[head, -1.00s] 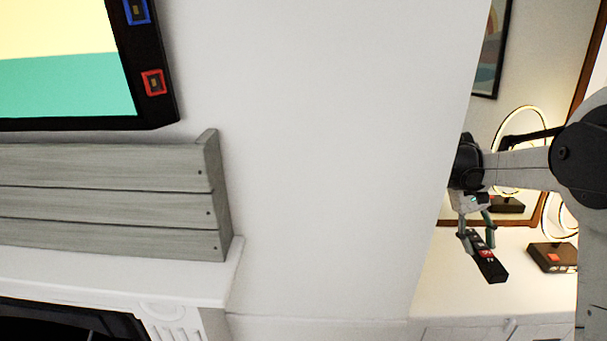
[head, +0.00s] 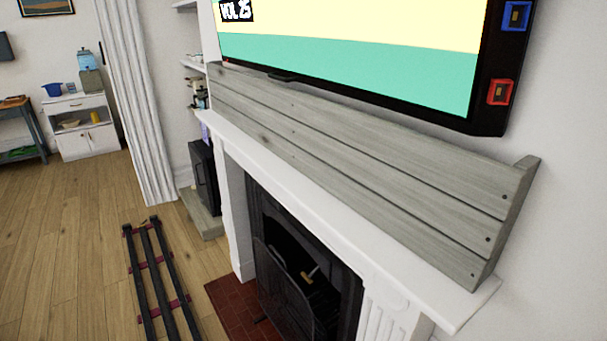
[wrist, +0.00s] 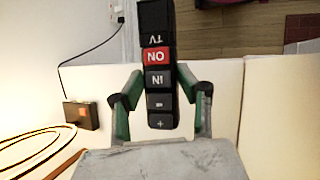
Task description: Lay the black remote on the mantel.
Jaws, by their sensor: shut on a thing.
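The black remote (wrist: 157,70) is in my gripper (wrist: 160,92) in the wrist view. It has grey keys and one red key, and points away from the gripper's palm. The green-padded fingers close on it from both sides. The remote and my gripper are outside the head view now. The white mantel (head: 330,210) runs diagonally through the head view above the fireplace. Its visible top is a narrow, bare ledge in front of grey wooden boards.
Grey boards (head: 370,150) rise behind the mantel, under a wall screen (head: 360,62). A dark fire screen (head: 285,290) stands before the fireplace. Floor rails (head: 158,280) lie at the left.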

